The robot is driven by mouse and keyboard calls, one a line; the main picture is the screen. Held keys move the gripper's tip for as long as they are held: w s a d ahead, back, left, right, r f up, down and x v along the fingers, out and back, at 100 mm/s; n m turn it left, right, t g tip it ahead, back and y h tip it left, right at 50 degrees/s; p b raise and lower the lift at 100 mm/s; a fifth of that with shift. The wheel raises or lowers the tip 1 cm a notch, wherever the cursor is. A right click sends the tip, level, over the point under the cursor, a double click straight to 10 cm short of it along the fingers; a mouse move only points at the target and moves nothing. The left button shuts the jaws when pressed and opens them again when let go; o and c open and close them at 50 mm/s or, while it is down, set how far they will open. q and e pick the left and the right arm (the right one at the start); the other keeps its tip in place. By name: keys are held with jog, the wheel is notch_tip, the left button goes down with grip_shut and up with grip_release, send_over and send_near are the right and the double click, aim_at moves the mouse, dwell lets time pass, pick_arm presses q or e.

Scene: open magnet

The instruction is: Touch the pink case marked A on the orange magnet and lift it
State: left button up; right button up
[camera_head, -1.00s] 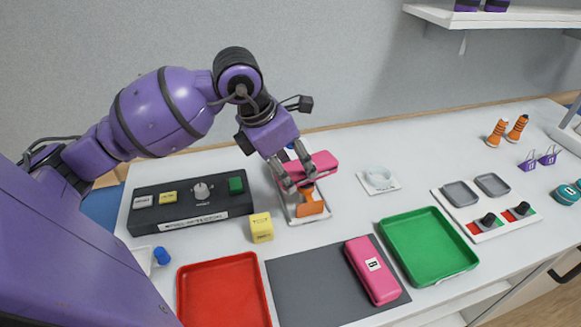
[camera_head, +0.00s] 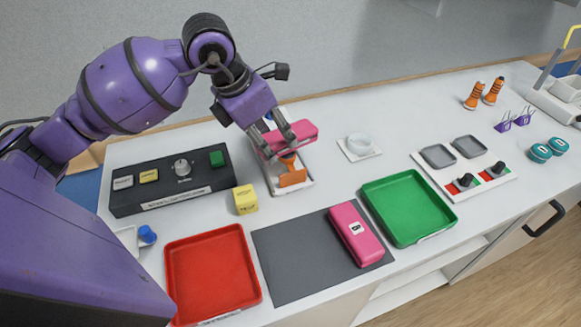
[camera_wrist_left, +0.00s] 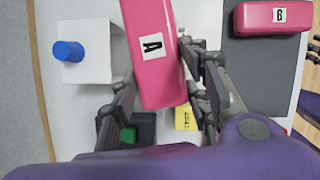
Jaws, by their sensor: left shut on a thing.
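The pink case marked A (camera_head: 296,133) is between the fingers of my left gripper (camera_head: 280,143), which is shut on it. In the left wrist view the case (camera_wrist_left: 155,70) fills the space between the fingers, its A label facing the camera. In the head view the case is just above the orange magnet (camera_head: 292,174), which stands on a pale tray. I cannot tell whether case and magnet still touch. My fingers hide part of the case. The right gripper is not in view.
A black control box (camera_head: 170,178) and yellow block (camera_head: 245,199) are left of the magnet. A white dish (camera_head: 360,146) is to its right.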

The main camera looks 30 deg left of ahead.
pick_arm(q)
jog(key=shift+r, duration=0.1)
jog(key=shift+r+p, duration=1.15)
jog(key=shift+r, duration=2.05)
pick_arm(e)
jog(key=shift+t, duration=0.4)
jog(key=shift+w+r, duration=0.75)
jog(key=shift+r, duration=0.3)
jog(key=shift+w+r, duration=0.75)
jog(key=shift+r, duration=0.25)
